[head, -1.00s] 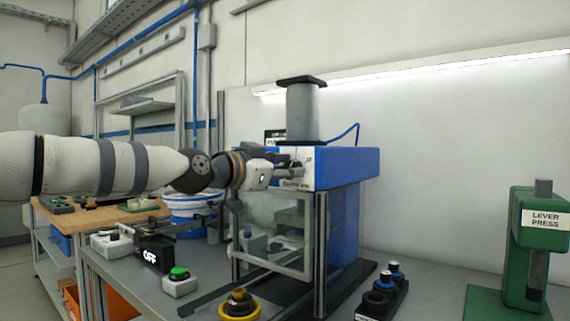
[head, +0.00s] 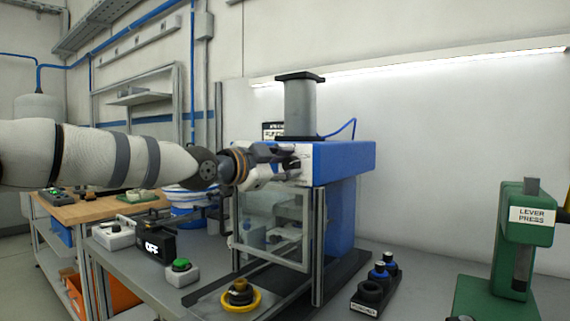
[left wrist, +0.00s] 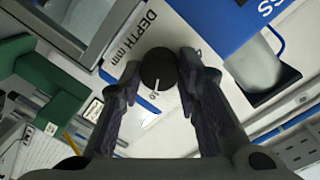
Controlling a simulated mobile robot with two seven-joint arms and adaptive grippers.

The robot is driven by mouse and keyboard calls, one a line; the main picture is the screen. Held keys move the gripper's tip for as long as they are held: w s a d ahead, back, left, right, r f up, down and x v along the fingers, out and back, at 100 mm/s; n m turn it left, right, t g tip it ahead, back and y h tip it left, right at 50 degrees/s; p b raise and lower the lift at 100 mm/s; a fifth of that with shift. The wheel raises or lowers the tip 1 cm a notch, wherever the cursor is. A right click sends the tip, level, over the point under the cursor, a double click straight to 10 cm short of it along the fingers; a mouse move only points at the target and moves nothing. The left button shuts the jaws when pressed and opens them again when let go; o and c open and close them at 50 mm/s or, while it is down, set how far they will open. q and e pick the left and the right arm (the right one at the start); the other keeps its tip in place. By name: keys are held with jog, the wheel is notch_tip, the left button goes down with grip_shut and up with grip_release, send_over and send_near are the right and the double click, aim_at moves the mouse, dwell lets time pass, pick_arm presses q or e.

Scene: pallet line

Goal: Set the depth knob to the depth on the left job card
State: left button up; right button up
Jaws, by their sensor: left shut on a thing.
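The blue press (head: 345,165) stands on the bench, with a white front panel marked "DEPTH mm" in the left wrist view (left wrist: 133,45). The black round depth knob (left wrist: 158,68) sits on that panel. Its white pointer line points toward the bottom of the left wrist view; the scale number beside it is too small to read. My left gripper (head: 290,160) reaches the panel from the left, its dark fingers (left wrist: 160,78) shut on either side of the knob. A sign or card (head: 272,130) behind the press is partly hidden and unreadable. My right gripper is out of view.
A clear guard (head: 272,225) hangs below the press head. In front are a yellow-ringed part (head: 240,296), a green button box (head: 181,270) and an "OFF" display (head: 155,246). A black holder (head: 370,296) and green lever press (head: 520,240) stand right.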

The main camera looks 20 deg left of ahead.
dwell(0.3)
pick_arm(q)
jog(key=o, duration=1.2)
jog(key=shift+s, duration=0.1)
jog(key=v, duration=0.7)
jog(key=shift+s+a, duration=0.1)
jog(key=shift+s, duration=0.05)
